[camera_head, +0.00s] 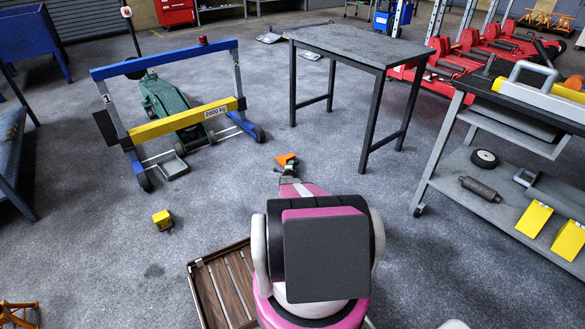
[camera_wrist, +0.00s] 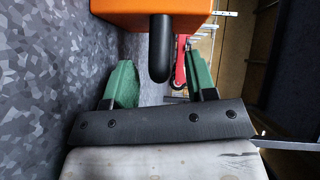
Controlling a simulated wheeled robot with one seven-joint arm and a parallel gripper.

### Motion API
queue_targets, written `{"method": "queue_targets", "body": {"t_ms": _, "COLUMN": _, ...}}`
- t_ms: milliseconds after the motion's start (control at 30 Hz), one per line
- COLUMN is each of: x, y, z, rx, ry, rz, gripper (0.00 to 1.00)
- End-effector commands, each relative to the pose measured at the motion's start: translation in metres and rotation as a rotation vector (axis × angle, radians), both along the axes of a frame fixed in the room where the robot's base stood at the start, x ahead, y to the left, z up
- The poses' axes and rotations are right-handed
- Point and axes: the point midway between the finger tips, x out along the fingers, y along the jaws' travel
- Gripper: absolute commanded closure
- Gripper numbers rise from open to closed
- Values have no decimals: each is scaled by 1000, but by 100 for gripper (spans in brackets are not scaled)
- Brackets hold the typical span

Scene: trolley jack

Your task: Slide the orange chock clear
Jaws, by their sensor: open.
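The orange chock (camera_head: 287,158) is on the floor just beyond my gripper (camera_head: 288,170) in the head view. In the wrist view, the orange chock (camera_wrist: 150,12) fills the top edge, with a black rounded handle (camera_wrist: 160,45) projecting from it towards my gripper (camera_wrist: 163,78). The two green fingers are apart, and the handle's end shows between them, with gaps on both sides. My gripper is open and holds nothing. The chock's far side is outside the wrist view, and my gripper and arm hide part of it in the head view.
A green trolley jack (camera_head: 168,105) stands within a blue frame with a yellow beam (camera_head: 183,121) at left. A yellow block (camera_head: 162,219) and wooden slatted tray (camera_head: 222,287) lie nearer. A grey table (camera_head: 360,48) and tool trolley (camera_head: 470,190) stand right. Floor around the chock is mostly clear.

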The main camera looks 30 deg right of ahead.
Motion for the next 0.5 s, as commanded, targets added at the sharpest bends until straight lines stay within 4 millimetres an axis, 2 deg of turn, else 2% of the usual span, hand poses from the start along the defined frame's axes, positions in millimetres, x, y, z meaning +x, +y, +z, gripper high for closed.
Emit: {"method": "queue_targets", "body": {"t_ms": 500, "x": -66, "y": 58, "z": 11, "rx": 1, "ry": 2, "rz": 1, "gripper": 49}}
